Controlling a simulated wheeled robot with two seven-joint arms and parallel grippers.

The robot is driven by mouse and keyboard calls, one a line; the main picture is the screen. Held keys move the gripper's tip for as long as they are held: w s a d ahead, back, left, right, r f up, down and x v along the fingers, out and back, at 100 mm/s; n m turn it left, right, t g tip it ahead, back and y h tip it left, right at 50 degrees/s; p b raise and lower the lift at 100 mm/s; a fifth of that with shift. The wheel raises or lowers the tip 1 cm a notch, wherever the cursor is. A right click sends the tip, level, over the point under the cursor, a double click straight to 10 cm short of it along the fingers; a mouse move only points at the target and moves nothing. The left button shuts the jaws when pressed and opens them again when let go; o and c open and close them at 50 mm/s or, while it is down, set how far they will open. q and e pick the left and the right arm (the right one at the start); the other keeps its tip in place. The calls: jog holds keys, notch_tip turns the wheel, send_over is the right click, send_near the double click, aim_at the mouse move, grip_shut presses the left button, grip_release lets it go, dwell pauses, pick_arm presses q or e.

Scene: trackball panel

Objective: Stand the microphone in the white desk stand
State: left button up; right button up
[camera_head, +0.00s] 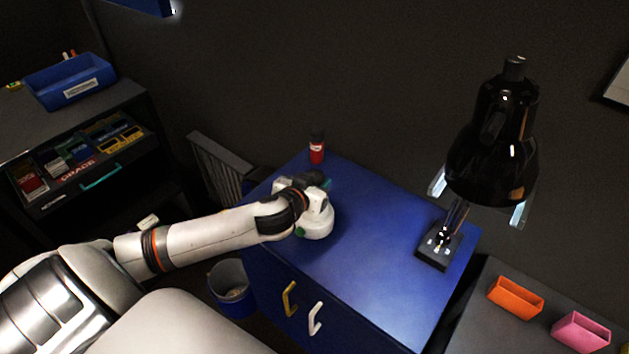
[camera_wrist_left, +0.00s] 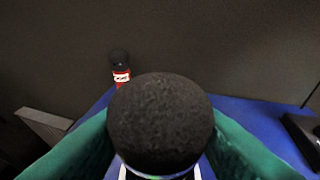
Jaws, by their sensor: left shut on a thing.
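The microphone (camera_wrist_left: 160,118) shows in the left wrist view as a round black foam head, close to the camera. My left gripper (camera_wrist_left: 160,150) is shut on it, with one green finger on each side. In the head view my left gripper (camera_head: 322,182) is over the blue desk, mostly hidden by my own wrist, and the microphone cannot be made out. White edges show just below the foam head in the wrist view; I cannot tell whether they belong to the white desk stand. The stand is not clearly visible. My right gripper is not in view.
A red bottle (camera_head: 317,149) with a black top stands at the desk's back edge. A black lamp (camera_head: 492,150) stands at the right of the blue desk (camera_head: 375,275). The desk between my left wrist and the lamp is clear. A bin (camera_head: 231,290) stands left of the desk.

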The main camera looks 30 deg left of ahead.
pick_arm(q)
jog(key=shift+f, duration=0.2)
jog(key=o, duration=1.1)
jog(key=shift+r, duration=0.1)
jog(key=shift+r, duration=0.3)
jog(key=b+v, duration=0.2)
jog(key=v, duration=1)
jog(key=shift+f, duration=0.1)
